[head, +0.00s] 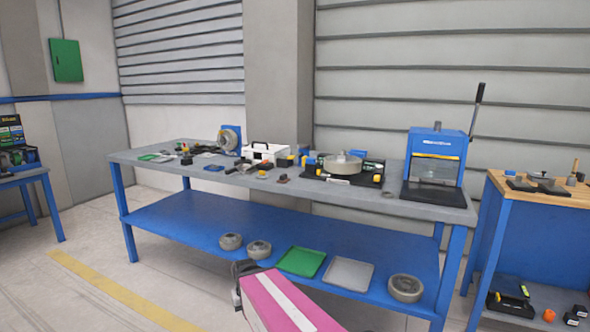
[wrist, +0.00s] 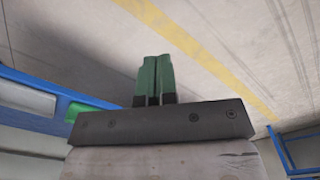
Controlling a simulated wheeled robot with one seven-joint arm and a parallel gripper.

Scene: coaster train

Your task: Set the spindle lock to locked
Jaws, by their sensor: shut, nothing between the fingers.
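I cannot make out the spindle lock; nothing in the head view is clear enough to name as it. A round grey and blue device (head: 230,139) stands at the back left of the workbench (head: 400,209), and a blue press-like machine with a raised black lever (head: 437,148) stands at its right end. My gripper's green fingers (wrist: 154,80) are together and empty in the wrist view, with floor behind them. My arm is low in front of the bench in the head view, away from the objects on the bench top.
The bench's blue lower shelf (head: 190,218) holds a green tray (head: 301,262), a grey tray (head: 348,273) and round grey parts. A white case (head: 265,153) and many small items crowd the top. A wooden-topped bench (head: 550,196) stands right. Floor at left front is clear.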

